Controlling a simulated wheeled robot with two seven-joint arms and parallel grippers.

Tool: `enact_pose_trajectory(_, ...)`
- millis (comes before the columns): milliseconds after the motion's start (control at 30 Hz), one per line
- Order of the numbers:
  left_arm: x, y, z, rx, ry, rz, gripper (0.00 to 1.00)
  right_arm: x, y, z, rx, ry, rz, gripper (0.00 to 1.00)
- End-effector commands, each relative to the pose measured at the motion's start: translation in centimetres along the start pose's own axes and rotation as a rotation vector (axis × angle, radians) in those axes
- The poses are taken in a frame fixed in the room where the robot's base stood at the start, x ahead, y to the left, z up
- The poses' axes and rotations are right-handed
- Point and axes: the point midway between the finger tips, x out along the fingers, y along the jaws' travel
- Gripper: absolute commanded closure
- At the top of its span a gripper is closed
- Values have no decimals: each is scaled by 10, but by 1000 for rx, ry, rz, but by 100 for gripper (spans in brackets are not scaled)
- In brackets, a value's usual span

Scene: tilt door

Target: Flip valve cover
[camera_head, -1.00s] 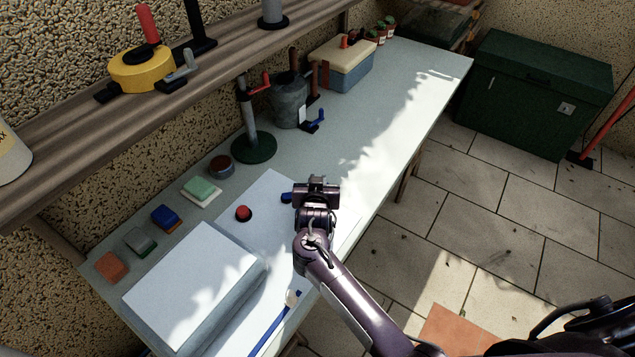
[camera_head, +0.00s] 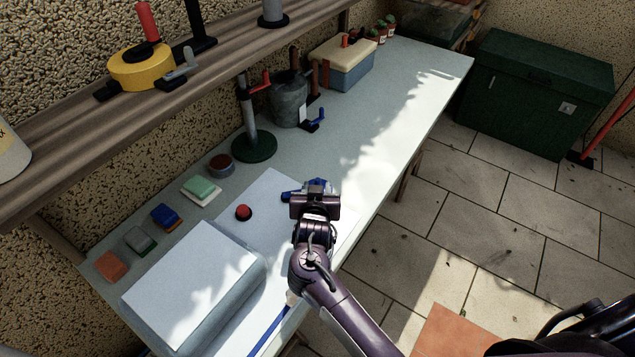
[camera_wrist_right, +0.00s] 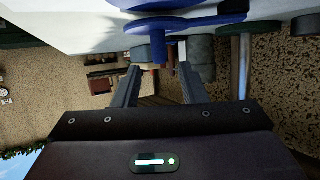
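A blue valve part (camera_head: 291,196) lies on the white sheet on the workbench, partly hidden behind my right gripper (camera_head: 315,202) in the head view. My right gripper's fingers (camera_wrist_right: 158,70) are apart there. The peg appears between and just beyond the fingertips; I see no grip on it. Whether a finger touches it I cannot tell. My left gripper is not in view.
A red button (camera_head: 244,212) sits left of the blue part. A raised white-topped box (camera_head: 192,285) is at the lower left. A stand with a dark green base (camera_head: 254,147), a grey bucket (camera_head: 289,104) and a toolbox (camera_head: 345,72) stand farther back. The bench's right side is clear.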

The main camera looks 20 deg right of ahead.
Motion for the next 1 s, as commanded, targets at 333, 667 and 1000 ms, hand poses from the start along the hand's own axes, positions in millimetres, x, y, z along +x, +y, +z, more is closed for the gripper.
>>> enact_pose_trajectory(333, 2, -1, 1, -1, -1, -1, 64, -27, 0, 0, 0, 0, 0, 62)
enact_pose_trajectory(667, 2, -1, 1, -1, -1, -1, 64, -30, 4, 5, 5, -37, -24, 82)
enact_pose_trajectory(1000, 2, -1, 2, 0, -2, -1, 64, -90, 39, 41, -50, -391, -242, 100)
